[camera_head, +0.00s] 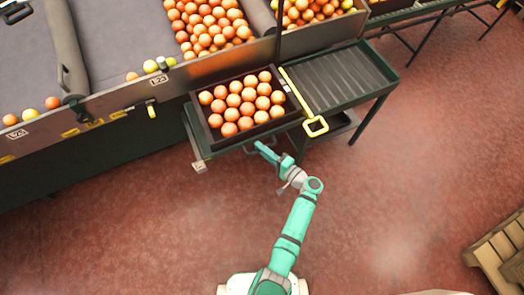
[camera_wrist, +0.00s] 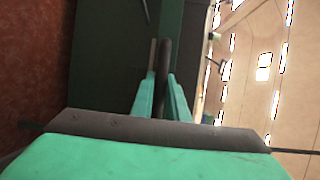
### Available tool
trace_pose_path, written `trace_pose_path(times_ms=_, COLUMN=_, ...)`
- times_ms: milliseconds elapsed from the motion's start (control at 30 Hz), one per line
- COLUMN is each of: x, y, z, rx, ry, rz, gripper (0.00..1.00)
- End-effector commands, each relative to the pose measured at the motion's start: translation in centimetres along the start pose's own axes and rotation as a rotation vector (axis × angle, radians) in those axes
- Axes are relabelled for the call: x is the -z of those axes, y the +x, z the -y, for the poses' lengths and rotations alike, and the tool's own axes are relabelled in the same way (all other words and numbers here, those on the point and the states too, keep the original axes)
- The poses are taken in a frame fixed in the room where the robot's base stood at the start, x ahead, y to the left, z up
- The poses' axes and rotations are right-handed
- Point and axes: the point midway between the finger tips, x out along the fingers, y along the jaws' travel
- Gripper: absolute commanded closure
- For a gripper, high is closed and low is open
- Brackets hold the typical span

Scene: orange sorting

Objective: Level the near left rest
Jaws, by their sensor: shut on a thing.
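The near left rest (camera_head: 196,143) is a dark green frame in front of the sorting line. A dark crate (camera_head: 214,144) full of oranges sits on it. The rest looks slightly tilted, but I cannot tell its exact angle. A dark bar handle (camera_head: 248,151) runs along its front edge. My gripper (camera_head: 261,147) is at this front edge. In the wrist view its two teal fingers (camera_wrist: 168,95) are shut on the dark bar (camera_wrist: 164,58), which passes between them.
To the right is an empty ribbed rest (camera_head: 340,78) with a yellow lever (camera_head: 316,126) at its near left corner. Bins of oranges (camera_head: 210,25) lie behind. The red floor (camera_head: 400,190) is clear on the right, with a wooden pallet (camera_head: 502,252) at the lower right.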

Motion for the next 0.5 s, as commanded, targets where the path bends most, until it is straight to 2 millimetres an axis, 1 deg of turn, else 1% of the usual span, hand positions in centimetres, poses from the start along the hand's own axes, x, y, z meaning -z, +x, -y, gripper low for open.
trace_pose_path(times_ms=33, x=0.04, y=0.13, z=0.5, rx=0.008, ry=-0.004, rz=0.003, gripper=1.0)
trace_pose_path(times_ms=233, x=0.08, y=0.15, z=0.65, rx=0.011, ry=-0.004, rz=0.004, gripper=1.0)
trace_pose_path(times_ms=267, x=0.09, y=0.16, z=0.67, rx=0.012, ry=-0.005, rz=0.004, gripper=0.81)
trace_pose_path(times_ms=300, x=0.1, y=0.16, z=0.68, rx=0.012, ry=-0.005, rz=0.004, gripper=0.72)
trace_pose_path(times_ms=333, x=0.1, y=0.15, z=0.66, rx=0.012, ry=-0.004, rz=0.004, gripper=0.68)
trace_pose_path(times_ms=500, x=0.08, y=0.1, z=0.47, rx=0.008, ry=-0.003, rz=0.002, gripper=0.68)
